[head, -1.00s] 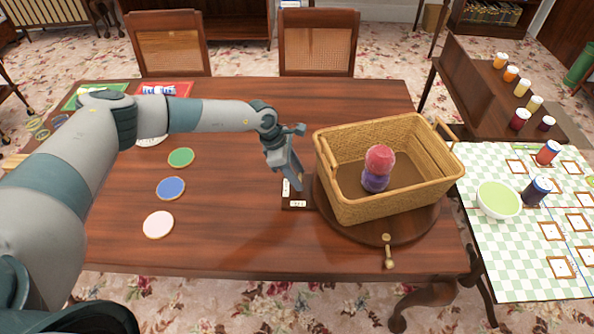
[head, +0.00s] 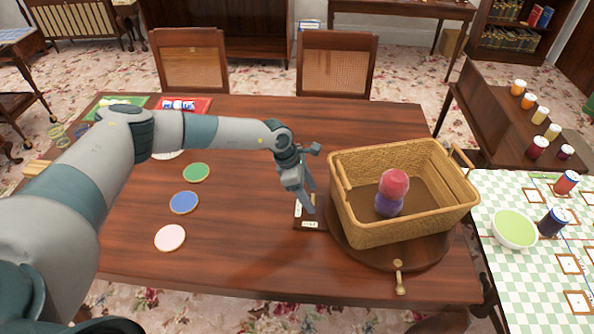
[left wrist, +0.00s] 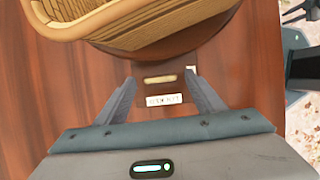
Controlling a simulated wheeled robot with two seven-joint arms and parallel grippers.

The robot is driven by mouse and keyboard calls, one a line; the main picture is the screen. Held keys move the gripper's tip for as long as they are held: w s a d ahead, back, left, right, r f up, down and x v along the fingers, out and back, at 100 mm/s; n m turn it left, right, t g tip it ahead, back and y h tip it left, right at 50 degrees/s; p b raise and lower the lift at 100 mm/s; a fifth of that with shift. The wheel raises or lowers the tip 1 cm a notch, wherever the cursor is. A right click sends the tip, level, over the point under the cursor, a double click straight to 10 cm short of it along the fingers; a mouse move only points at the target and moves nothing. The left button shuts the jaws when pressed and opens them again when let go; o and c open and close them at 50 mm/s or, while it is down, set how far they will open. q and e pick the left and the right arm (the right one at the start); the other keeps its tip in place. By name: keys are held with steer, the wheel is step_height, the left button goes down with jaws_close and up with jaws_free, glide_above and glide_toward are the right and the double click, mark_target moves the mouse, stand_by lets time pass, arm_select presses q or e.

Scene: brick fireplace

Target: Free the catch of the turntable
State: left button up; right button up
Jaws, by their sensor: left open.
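The turntable (head: 420,256) is a round dark wooden disc near the table's right end, with a wicker basket (head: 365,232) on it. It also shows in the left wrist view (left wrist: 190,38). The catch (head: 311,224) is a small dark block with pale plates at the turntable's left edge. In the left wrist view, the catch has a brass-coloured bar (left wrist: 160,78) and a white label (left wrist: 164,99) with unreadable lettering. My left gripper (head: 311,196) is open and empty above the catch. Its fingers (left wrist: 160,80) appear on either side of the bar, apparently not touching it. My right gripper is out of view.
The basket holds a red ball-like thing (head: 394,183) above a purple one (head: 389,205). A brass-knobbed peg (head: 399,278) sticks out at the turntable's front.

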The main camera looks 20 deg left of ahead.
arm_select(q)
steer(key=b+v, duration=0.5)
steer(key=v, duration=1.2)
steer(key=shift+s+f, duration=0.1)
